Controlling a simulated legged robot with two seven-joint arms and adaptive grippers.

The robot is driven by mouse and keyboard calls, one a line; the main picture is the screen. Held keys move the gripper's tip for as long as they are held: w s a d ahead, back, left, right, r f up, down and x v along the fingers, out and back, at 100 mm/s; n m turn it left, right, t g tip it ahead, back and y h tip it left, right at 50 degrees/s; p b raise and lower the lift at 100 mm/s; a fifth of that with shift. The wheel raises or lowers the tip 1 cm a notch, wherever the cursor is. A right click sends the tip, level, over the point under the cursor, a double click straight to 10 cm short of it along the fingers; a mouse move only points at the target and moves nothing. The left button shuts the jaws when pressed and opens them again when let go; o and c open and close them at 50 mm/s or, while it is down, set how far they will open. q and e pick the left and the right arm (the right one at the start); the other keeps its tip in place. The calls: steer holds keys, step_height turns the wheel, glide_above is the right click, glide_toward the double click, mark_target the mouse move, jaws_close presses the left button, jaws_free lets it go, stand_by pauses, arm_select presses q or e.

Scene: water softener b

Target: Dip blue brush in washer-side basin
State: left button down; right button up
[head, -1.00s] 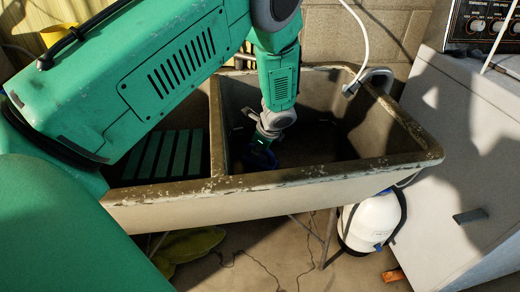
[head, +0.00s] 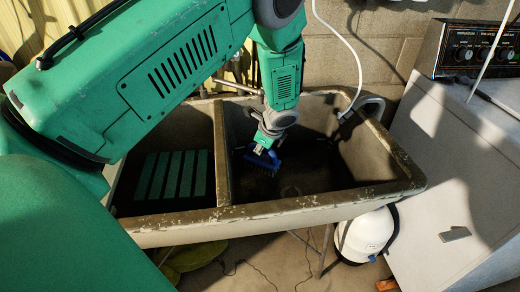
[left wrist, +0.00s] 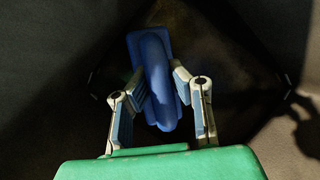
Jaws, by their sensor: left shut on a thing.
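My left gripper (head: 266,145) reaches down into the right-hand basin (head: 385,190), the one nearer the washer. It is shut on the blue brush (head: 264,161), whose bristles point down. In the left wrist view the two fingers (left wrist: 160,95) close on either side of the brush's blue handle (left wrist: 155,70). The brush is inside the basin, below the rim level; I cannot tell whether its bristles touch the dark basin floor or any water. My right gripper is not in view.
A divider (head: 221,160) separates this basin from the left one, which holds a green slatted thing (head: 172,175). A white hose (head: 352,50) hangs over the back rim. The washer (head: 450,150) stands at right, and a white tank (head: 365,235) below.

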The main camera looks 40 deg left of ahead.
arm_select(q)
steer(key=p+v, duration=0.1)
steer(key=v, duration=0.1)
steer(key=p+v, duration=0.2)
steer(key=shift+w+a+r, duration=0.2)
steer(key=shift+a+r, duration=0.1)
steer(key=shift+r, duration=0.1)
steer(key=r+p, duration=0.1)
steer(key=p, duration=0.1)
steer(key=a+r+p, duration=0.1)
steer(key=r, duration=0.1)
steer(key=shift+r+p, duration=0.35)
steer(key=shift+p, duration=0.05)
step_height(320, 180, up, 9)
steer(key=p, duration=0.8)
steer(key=shift+d+r, duration=0.25)
steer(key=shift+a, duration=0.1)
